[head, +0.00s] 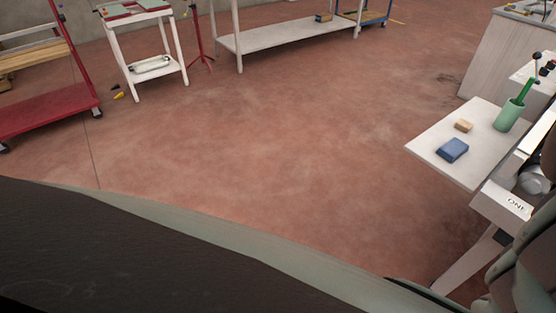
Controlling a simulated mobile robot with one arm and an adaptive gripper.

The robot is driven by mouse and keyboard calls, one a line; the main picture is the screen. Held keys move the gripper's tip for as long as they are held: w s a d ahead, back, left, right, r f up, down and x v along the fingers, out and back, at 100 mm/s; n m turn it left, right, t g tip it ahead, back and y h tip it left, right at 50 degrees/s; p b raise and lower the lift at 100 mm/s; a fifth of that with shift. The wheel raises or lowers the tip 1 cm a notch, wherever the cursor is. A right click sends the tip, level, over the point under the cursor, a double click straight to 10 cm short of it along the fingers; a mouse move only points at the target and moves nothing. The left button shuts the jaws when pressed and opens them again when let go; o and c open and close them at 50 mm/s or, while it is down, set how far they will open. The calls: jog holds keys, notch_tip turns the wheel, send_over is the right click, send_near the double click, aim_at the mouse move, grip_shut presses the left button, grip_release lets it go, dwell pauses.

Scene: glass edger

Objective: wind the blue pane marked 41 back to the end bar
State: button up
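I see no blue pane marked 41 and no end bar that I can make out in the head view. At the right edge is part of a pale machine (500,203) with a label that reads "ONE"; most of it is cut off or hidden behind grey-green rounded parts that look like my arm. My gripper is not in view.
A red cart (50,113), a white stand (158,82) and a long white table (280,37) stand behind. The reddish floor (270,140) between is clear.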

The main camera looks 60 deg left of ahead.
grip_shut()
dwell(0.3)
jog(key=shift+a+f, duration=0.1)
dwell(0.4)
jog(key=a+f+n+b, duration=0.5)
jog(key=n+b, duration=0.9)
jog(key=b, duration=0.6)
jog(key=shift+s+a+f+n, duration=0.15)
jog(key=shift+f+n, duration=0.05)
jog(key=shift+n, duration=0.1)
